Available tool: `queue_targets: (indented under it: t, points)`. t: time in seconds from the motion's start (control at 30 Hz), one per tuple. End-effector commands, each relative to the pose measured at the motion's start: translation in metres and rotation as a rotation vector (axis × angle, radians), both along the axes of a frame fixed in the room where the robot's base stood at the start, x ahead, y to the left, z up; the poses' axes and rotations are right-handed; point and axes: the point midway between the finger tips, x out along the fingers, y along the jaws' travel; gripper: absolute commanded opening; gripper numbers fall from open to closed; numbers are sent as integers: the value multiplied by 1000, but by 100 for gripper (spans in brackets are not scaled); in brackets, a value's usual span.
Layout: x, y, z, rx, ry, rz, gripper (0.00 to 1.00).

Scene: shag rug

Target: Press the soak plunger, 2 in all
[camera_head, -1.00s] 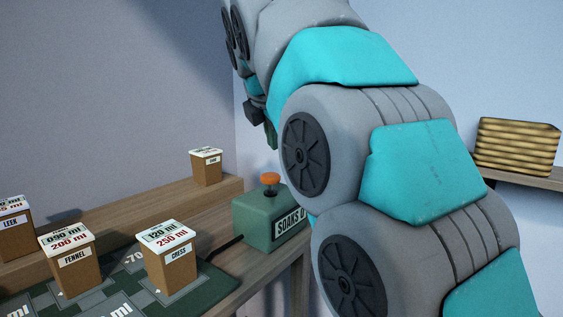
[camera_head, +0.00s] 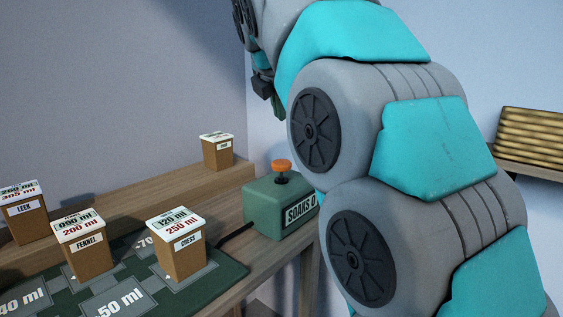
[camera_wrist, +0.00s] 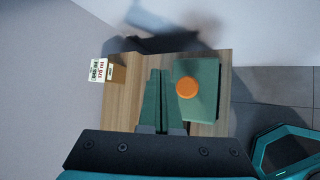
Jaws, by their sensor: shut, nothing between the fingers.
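The soak plunger is an orange cap (camera_head: 282,166) on a short dark stem, standing up from a green box (camera_head: 264,205) at the right end of the bench. The box front bears a partly hidden label reading "SOAKS". The cap also shows from above in the wrist view (camera_wrist: 187,87). My gripper (camera_head: 276,104) is above the plunger with a clear gap, not touching it. In the wrist view its green fingers (camera_wrist: 160,98) are shut and empty, just left of the orange cap. My arm hides the box's right edge.
Pots labelled LEEK (camera_head: 24,212), FENNEL (camera_head: 82,244) and CRESS (camera_head: 179,246) stand at left. A smaller pot (camera_head: 217,153) sits on the raised wooden ledge (camera_head: 130,190). A dark cable runs from the box. A slatted crate (camera_head: 530,138) is on a shelf at right.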

Motion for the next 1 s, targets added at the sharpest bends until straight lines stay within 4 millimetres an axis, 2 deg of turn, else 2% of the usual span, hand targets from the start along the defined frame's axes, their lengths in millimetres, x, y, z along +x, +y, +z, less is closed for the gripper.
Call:
queue_targets:
  t: [0.5,1.0]
  points:
    - [-1,0,-43,2,1,2,0]
    - [-1,0,-74,0,1,0,0]
